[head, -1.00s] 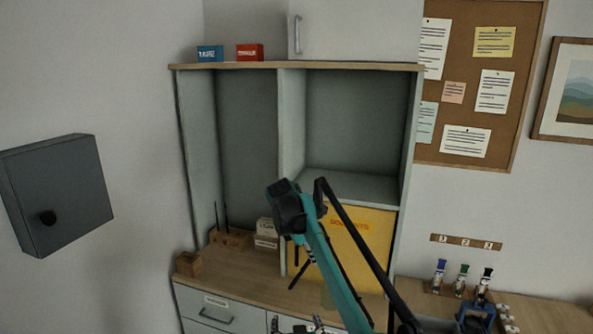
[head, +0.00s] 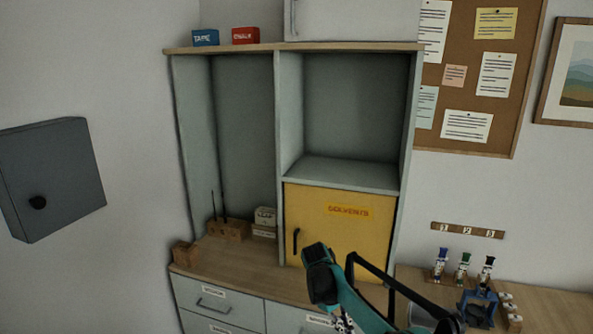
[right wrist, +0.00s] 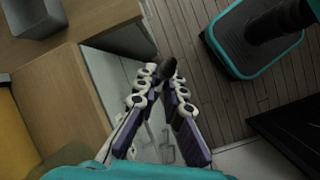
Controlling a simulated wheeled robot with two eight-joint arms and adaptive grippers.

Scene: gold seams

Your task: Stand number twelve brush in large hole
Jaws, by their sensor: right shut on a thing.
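My right arm comes in from the bottom right in the head view. Its gripper (head: 343,323) is only partly visible at the bottom edge. In the right wrist view the right gripper (right wrist: 167,76) is shut on a slim dark thing (right wrist: 168,66), seen nearly end-on, perhaps the brush; no number is readable. A wooden block (head: 232,231) stands at the back of the cabinet counter, with two thin dark upright sticks in or behind it. A smaller wooden block (head: 185,254) stands at the counter's left front. The sizes of any holes cannot be told. My left gripper is not in view.
Grey drawers (head: 238,304) are below the counter (head: 225,258). Several small figures (head: 463,263) and a blue stand (head: 478,307) occupy the right table.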

